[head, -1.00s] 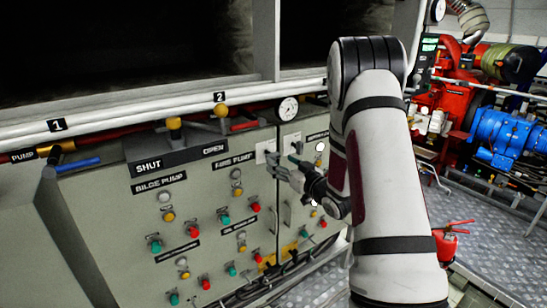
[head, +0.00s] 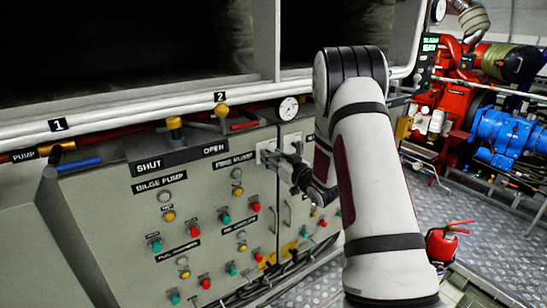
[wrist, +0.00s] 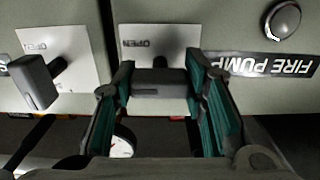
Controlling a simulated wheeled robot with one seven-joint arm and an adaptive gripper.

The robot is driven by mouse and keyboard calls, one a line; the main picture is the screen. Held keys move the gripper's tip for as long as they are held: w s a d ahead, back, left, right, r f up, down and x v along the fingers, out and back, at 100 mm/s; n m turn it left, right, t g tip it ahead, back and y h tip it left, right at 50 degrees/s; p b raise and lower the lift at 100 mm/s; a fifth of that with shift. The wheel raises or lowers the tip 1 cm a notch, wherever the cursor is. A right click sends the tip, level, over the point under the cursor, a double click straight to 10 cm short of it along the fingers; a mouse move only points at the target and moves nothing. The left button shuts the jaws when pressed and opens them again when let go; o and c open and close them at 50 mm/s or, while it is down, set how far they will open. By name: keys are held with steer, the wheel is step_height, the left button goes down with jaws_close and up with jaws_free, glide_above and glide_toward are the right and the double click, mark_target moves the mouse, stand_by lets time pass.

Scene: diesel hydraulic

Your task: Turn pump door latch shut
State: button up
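The pump door latch (wrist: 160,84) is a dark handle on a white plate marked OPEN (wrist: 150,45), upside down in the wrist view, beside the FIRE PUMP label (wrist: 270,64). The handle lies crosswise between the two teal-padded fingers of my gripper (wrist: 160,90). The fingers stand wide apart, one at each end of the handle; I cannot tell whether they touch it. In the head view my gripper (head: 275,158) is at the plate (head: 264,148) left of the door seam, and it hides the handle there.
A second dark latch (wrist: 40,82) on its own plate (wrist: 75,50) is across the seam. A gauge (head: 288,108) is above. Coloured buttons and switches cover the panel below. A red extinguisher (head: 442,245) stands on the floor at right, near red and blue machinery (head: 505,135).

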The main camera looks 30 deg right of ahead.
stand_by(0.3)
steer(key=n, duration=0.4)
steer(key=shift+n, duration=0.4)
steer(key=n, duration=0.4)
steer(key=shift+n+b, duration=0.3)
steer(key=shift+b, duration=0.05)
steer(key=n, duration=0.4)
steer(key=shift+n+b, duration=0.5)
steer(key=shift+n, duration=1.7)
steer(key=o, duration=1.2)
